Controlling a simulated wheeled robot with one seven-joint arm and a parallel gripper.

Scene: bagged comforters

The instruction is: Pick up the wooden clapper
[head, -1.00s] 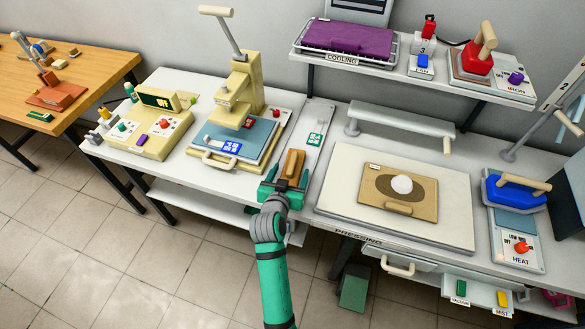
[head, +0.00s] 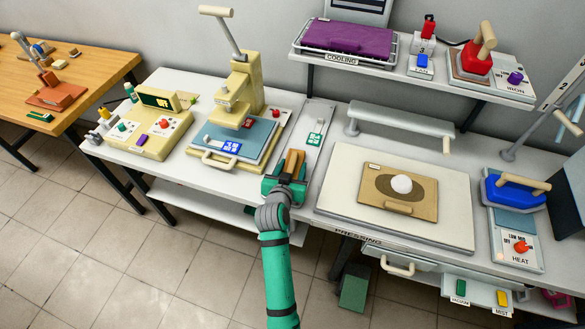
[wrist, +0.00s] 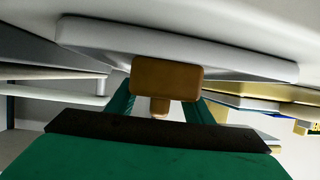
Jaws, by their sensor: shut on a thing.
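The wooden clapper (head: 293,162) is a brown block with a short handle at the front end of a narrow pale board between the two presses. In the wrist view the clapper (wrist: 166,78) is straight ahead, with its handle between my fingers. My green gripper (head: 286,183) is at the clapper's near end and shut on it. The fingers also show in the wrist view (wrist: 160,108). Whether the clapper's underside touches the board cannot be told.
A cream press with a blue pad (head: 240,137) stands close on the left. A large white pressing board (head: 335,200) with a brown mat lies on the right. The shelf (head: 400,68) above holds a purple tray and an iron. Open floor lies in front.

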